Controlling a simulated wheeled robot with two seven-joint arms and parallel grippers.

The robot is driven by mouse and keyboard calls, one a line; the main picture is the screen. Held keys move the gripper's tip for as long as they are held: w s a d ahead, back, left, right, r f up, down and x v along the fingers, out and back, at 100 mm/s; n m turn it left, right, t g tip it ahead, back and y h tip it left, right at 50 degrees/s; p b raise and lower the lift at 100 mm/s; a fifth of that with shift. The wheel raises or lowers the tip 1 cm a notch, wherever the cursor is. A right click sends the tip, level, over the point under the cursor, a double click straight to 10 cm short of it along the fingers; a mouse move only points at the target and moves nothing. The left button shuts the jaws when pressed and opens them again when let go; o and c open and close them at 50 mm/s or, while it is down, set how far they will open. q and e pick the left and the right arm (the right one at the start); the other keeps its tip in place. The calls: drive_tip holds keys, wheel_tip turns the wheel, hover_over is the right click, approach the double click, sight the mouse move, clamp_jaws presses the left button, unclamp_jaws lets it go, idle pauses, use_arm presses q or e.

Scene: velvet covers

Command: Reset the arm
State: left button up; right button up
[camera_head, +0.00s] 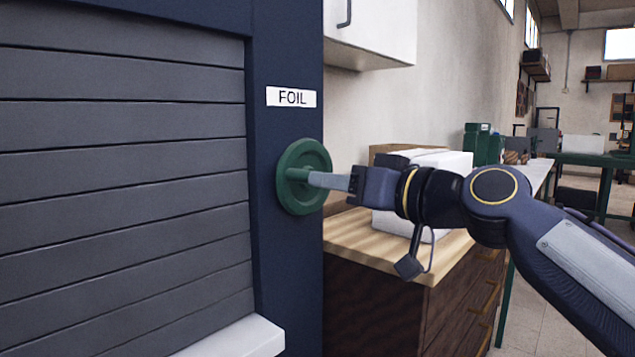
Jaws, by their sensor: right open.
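My right arm comes in from the right, and my right gripper (312,178) is at a round green handwheel (304,153) on the dark blue cabinet frame. The gripper's fingers point left at the wheel's hub, and the fingertips look to be at or very near it. The jaws are open. From this side-on angle I cannot tell whether the fingers touch the hub. A white label reading FOIL (291,97) is above the wheel. My left gripper is not in view.
A grey slatted shutter (120,150) fills the left, with a pale ledge (235,340) below. Behind my arm, a wooden-topped drawer unit (375,255) carries white boxes (452,162). A white wall cabinet (375,30) hangs above. Open floor (540,310) shows at the lower right.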

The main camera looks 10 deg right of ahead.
drive_tip(key=shift+s+d, duration=0.4)
drive_tip(key=shift+s, duration=0.05)
drive_tip(key=s+d+f+m+g+h, duration=0.25)
drive_tip(key=s+f, duration=0.55)
drive_tip(key=f, duration=0.6)
drive_tip(key=s+d+f+m+g+h, duration=0.25)
drive_tip(key=s+f, duration=0.55)
drive_tip(key=f, duration=0.6)
drive_tip(key=s+d+f+m+g+h, duration=0.1)
drive_tip(key=s+d+f+g+h, duration=0.15)
drive_tip(key=s+f, duration=0.85)
drive_tip(key=w+r+g+p, duration=0.1)
drive_tip(key=w+r+p, duration=0.2)
drive_tip(key=r+p, duration=3.1)
drive_tip(key=p, duration=0.3)
drive_tip(key=shift+a, duration=0.2)
drive_tip(key=shift+f, duration=0.1)
drive_tip(key=shift+c, duration=0.5)
